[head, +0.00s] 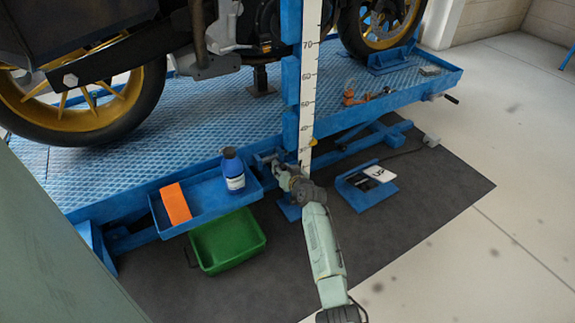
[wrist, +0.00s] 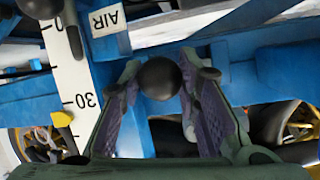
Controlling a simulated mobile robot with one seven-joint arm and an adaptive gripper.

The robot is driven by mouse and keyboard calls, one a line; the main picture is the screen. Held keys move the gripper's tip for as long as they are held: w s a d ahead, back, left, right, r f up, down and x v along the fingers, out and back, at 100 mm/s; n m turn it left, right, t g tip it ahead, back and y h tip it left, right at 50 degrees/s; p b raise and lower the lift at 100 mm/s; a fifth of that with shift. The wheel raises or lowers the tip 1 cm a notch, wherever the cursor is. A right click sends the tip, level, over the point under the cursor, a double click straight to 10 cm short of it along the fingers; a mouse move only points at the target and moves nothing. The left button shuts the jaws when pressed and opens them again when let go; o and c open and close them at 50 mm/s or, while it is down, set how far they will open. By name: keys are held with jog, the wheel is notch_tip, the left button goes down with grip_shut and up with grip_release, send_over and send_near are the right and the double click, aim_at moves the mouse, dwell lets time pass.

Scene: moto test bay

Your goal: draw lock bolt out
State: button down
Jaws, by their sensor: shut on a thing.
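The lock bolt shows in the wrist view as a dark round knob (wrist: 158,78) between the two fingers of my gripper (wrist: 160,88). The gripper is shut on this knob. The bolt's shaft is hidden behind the knob and fingers, so I cannot tell how far out it sits. In the head view my gripper (head: 281,176) is at the blue lift's front side, just left of the foot of the upright scale (head: 308,95). The knob is too small and covered to make out there.
A blue tray (head: 203,213) with an orange cloth (head: 175,203) and a blue bottle (head: 233,170) is left of my gripper. A green bin (head: 262,238) is below it. A blue pedal unit marked UP (head: 380,174) is at right. A motorcycle stands on the lift platform (head: 215,110).

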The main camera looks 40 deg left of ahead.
jog(key=shift+s+a+f, duration=0.1)
jog(key=shift+s+a, duration=0.25)
jog(key=shift+s, duration=0.4)
jog(key=shift+s+a, duration=0.3)
jog(key=shift+s, duration=0.4)
jog(key=c, duration=1.2)
grip_release()
notch_tip(320, 180, up, 10)
